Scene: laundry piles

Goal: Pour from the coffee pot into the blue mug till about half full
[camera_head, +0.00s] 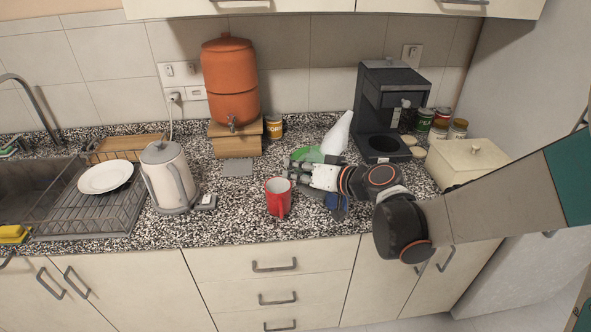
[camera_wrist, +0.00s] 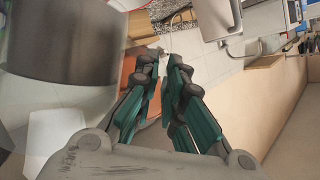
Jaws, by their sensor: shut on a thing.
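The blue mug (camera_head: 338,203) is mostly hidden behind my arm; only a small dark-blue part shows, so I cannot see its inside or fill. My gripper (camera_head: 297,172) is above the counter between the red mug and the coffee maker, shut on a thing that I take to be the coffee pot.
A red mug (camera_head: 278,197) stands left of my gripper. The coffee maker (camera_head: 390,85) stands behind right, its lower bay empty, near a cream box (camera_head: 465,160) and several jars. A kettle (camera_head: 168,177), an orange dispenser (camera_head: 230,80) and a dish rack (camera_head: 90,215) are left.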

